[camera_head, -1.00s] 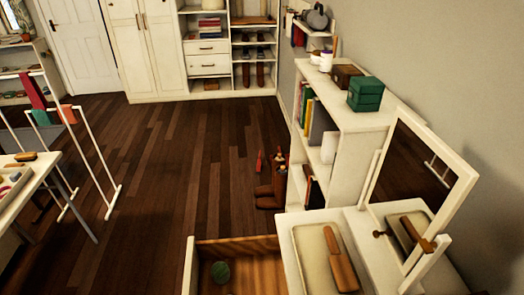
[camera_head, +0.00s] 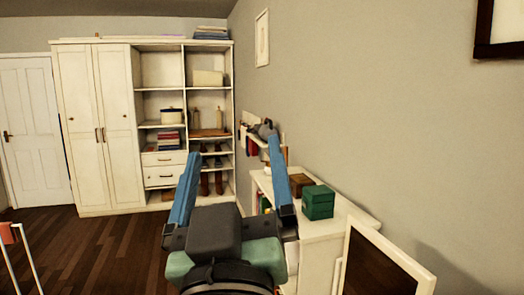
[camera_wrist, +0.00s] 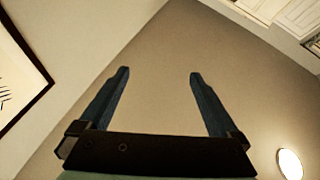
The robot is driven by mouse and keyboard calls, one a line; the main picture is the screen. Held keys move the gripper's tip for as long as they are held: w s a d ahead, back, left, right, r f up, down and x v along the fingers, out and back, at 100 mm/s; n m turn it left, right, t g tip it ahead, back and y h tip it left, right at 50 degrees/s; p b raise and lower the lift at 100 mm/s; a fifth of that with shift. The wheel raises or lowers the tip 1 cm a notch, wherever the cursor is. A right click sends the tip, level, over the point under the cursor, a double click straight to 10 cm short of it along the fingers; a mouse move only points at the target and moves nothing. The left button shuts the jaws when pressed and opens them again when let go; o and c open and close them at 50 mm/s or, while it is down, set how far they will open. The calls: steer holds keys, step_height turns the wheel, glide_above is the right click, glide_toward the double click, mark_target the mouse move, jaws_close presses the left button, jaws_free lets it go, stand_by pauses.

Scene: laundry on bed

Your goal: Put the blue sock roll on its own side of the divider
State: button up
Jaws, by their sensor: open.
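My gripper (camera_head: 232,150) is raised in the middle of the head view, its two blue fingers spread wide apart with nothing between them. The wrist view also shows my gripper (camera_wrist: 158,73) open and empty, pointing at bare wall or ceiling. No blue sock roll and no divider can be seen in either current view. The open wooden drawer from the earlier head view is out of the frame now.
A white wardrobe with shelves (camera_head: 98,125) stands at the back. A low white bookcase (camera_head: 335,220) with a green box (camera_head: 318,202) on top runs along the right wall, near a mirror (camera_head: 385,262). A drying rack (camera_head: 10,245) is at the lower left.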

steer(key=s+d+r+m+t+h, duration=0.1)
steer(key=s+d+r+m+t, duration=0.2)
steer(key=s+r, duration=0.5)
steer(key=shift+r+t, duration=0.6)
steer(key=shift+r, duration=0.3)
